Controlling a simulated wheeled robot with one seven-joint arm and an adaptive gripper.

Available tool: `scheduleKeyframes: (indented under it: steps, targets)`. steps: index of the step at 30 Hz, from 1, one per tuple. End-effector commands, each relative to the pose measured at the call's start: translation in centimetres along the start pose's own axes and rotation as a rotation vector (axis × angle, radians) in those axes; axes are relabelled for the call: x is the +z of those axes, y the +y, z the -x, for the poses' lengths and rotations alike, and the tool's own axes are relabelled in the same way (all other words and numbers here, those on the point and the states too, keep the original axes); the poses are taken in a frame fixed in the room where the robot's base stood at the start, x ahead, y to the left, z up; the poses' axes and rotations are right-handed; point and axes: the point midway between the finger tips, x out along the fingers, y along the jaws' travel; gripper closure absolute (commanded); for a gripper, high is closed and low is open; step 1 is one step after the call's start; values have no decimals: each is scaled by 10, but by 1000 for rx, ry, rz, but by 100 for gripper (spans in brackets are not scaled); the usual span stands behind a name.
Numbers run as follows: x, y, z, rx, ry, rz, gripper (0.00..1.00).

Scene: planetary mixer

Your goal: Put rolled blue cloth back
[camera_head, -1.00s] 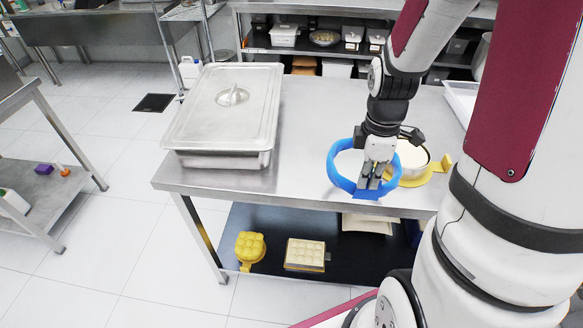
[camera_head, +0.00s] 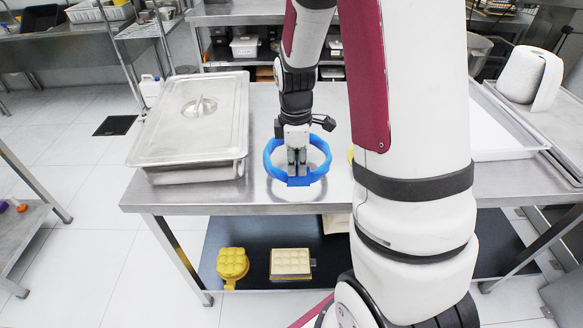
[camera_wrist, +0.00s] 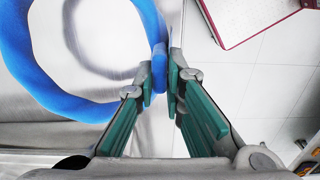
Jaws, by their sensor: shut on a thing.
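A smooth blue ring (camera_head: 268,160), the only rolled blue thing in view, is held at its near edge by my gripper (camera_head: 297,172). The wrist view also shows the ring (camera_wrist: 25,82), at the upper left, with its rim between the green-padded fingers of my gripper (camera_wrist: 163,75). The fingers are shut on it. The ring is over the bare right part of the steel table (camera_head: 265,105), to the right of a lidded steel pan (camera_head: 190,135). A shadow lies on the table beneath it. I cannot tell the exact gap.
White trays (camera_head: 500,130) and a white roll-like thing (camera_head: 530,75) are at the right. A yellow mold (camera_head: 232,264) and a tray of pale pieces (camera_head: 291,263) lie on the lower shelf. My arm hides the table's middle. Floor at left is open.

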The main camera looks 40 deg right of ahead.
Motion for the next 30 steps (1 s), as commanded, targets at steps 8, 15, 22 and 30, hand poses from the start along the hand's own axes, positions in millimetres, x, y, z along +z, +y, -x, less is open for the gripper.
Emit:
scheduleKeyframes:
  steps: [8,15,22,30]
  targets:
    - [-12,23,-4,-1,0,1,100]
    - [-12,22,-30,-4,-1,2,100]
    - [-13,23,-38,0,0,1,100]
    - [-12,23,-41,-1,0,1,78]
